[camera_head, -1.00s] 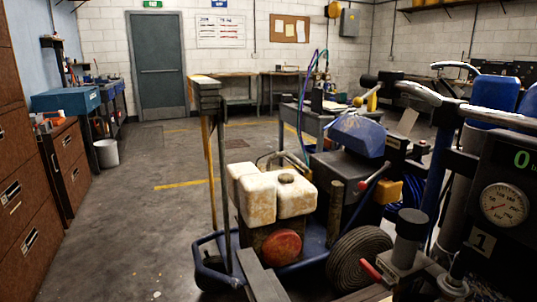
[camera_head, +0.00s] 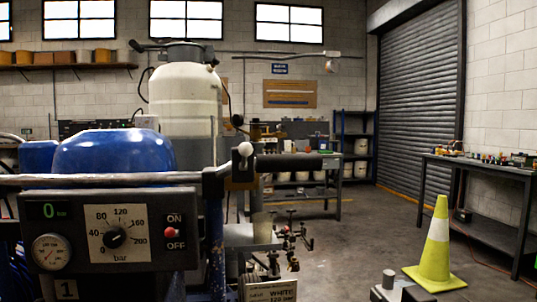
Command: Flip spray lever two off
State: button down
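A line striper fills the left and middle of the head view. Its handlebar (camera_head: 110,180) runs across the left, ending in a dark grip to the right of a white ball-ended lever (camera_head: 246,150). I cannot tell whether this lever is spray lever two, and no readable "2" label shows. My gripper is not in view.
A blue tank (camera_head: 115,152) and a tall white tank (camera_head: 185,100) rise behind the bar. A yellow cone (camera_head: 437,245) stands on the floor at right, before a workbench (camera_head: 490,170). A shutter door (camera_head: 420,110) is behind. Some floor between striper and bench is clear.

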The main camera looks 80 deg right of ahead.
aim_at(246, 149)
jog(key=k+j+z, duration=0.1)
jog(key=z, duration=0.35)
jog(key=k+z, duration=0.15)
jog(key=z, duration=1.25)
